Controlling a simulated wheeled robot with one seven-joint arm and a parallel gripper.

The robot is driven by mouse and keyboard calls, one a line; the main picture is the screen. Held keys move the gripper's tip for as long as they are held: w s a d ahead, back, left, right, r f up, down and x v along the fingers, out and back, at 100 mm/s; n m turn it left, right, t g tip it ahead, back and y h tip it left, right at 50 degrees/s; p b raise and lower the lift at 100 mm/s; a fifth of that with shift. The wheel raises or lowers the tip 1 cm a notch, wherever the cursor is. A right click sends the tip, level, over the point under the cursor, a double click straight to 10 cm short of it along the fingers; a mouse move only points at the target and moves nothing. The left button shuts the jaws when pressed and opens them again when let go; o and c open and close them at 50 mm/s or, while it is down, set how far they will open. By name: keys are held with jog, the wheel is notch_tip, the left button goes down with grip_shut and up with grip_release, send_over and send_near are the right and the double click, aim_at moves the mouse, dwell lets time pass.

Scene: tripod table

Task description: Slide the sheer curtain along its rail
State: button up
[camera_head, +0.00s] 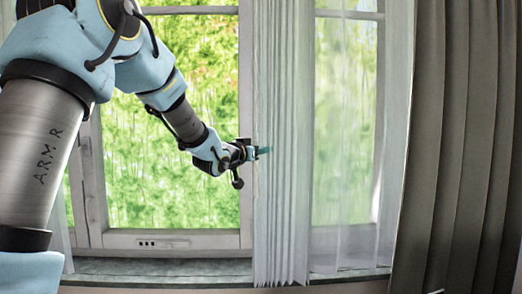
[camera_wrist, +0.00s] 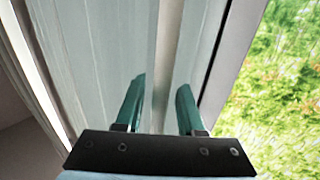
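The sheer white curtain (camera_head: 285,215) hangs in tight folds at the middle of the head view, and a thinner, more see-through stretch continues to its right. Its pale folds also fill the upper left of the wrist view (camera_wrist: 90,60). The rail is out of frame. My gripper (camera_head: 265,150) is at the left edge of the tight folds, about mid-height. In the wrist view its two teal fingers (camera_wrist: 160,100) stand apart, pointing at the curtain. I see no cloth clearly pinched between them. Whether the fingertips touch the cloth I cannot tell.
A window (camera_head: 175,120) with a pale frame stands behind, with green foliage outside. A heavy grey-brown drape (camera_head: 450,150) hangs at the right. A sill (camera_head: 165,268) runs below. The window left of the tight folds is mostly uncovered, with my arm in front.

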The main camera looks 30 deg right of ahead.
grip_shut()
dwell(1.1)
